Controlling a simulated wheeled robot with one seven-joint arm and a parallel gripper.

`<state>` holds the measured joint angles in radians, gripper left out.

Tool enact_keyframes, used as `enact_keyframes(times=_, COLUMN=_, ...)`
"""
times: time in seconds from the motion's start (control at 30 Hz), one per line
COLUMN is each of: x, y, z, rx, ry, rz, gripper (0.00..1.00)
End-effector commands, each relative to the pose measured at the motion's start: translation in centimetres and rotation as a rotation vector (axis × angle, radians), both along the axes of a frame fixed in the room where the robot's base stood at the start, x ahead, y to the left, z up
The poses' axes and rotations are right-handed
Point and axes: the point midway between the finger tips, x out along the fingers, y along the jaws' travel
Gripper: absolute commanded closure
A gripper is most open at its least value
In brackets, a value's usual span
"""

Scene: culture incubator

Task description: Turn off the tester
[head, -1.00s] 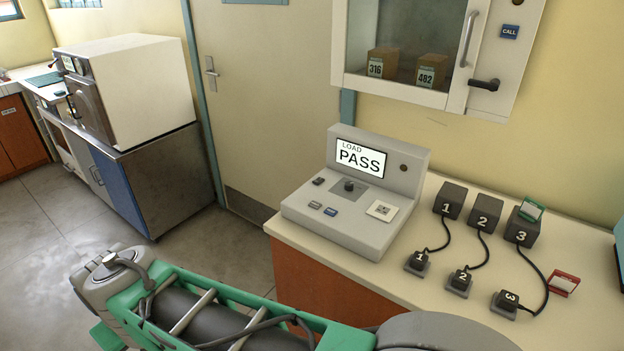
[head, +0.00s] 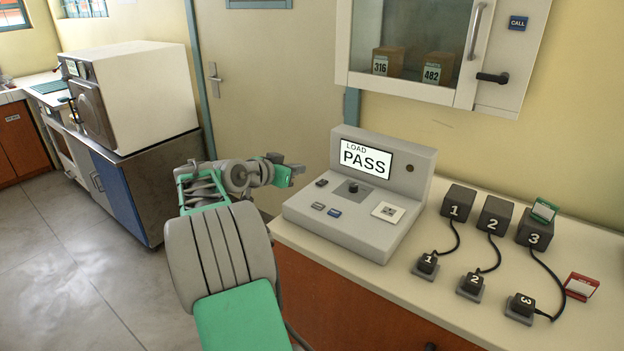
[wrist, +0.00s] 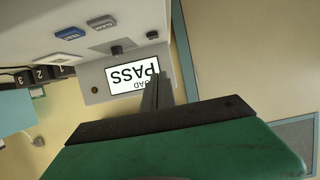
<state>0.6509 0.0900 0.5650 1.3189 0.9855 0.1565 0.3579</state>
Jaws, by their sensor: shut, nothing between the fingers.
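The grey tester (head: 352,240) stands on the counter, and its screen (head: 365,160) reads "LOAD PASS". Its top has a dark knob (head: 353,187), a black switch (head: 321,183), a grey button (head: 318,206), a blue button (head: 334,213) and a white square plate (head: 388,212). My gripper (head: 298,170) is shut and empty, to the left of the tester and apart from it. In the wrist view the tester appears upside down, with its screen (wrist: 134,76) beyond my shut fingers (wrist: 157,92) and its blue button (wrist: 70,33) at the upper left.
Numbered black blocks (head: 495,213) with cables to small plugs (head: 472,284) sit right of the tester. A green card (head: 543,210) and a red card (head: 580,286) are there too. A wall cabinet (head: 425,92) hangs above. A white machine (head: 140,95) stands at the left.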

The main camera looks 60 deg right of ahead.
Motion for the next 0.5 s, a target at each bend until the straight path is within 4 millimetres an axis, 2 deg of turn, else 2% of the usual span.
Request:
enact_keyframes(times=0.17, x=-0.4, y=-2.0, z=-0.8, rx=0.002, ry=0.002, rz=-0.002, gripper=1.00)
enact_keyframes(times=0.5, x=-1.5, y=-8.8, z=-3.4, rx=0.002, ry=0.001, rz=-0.002, gripper=1.00)
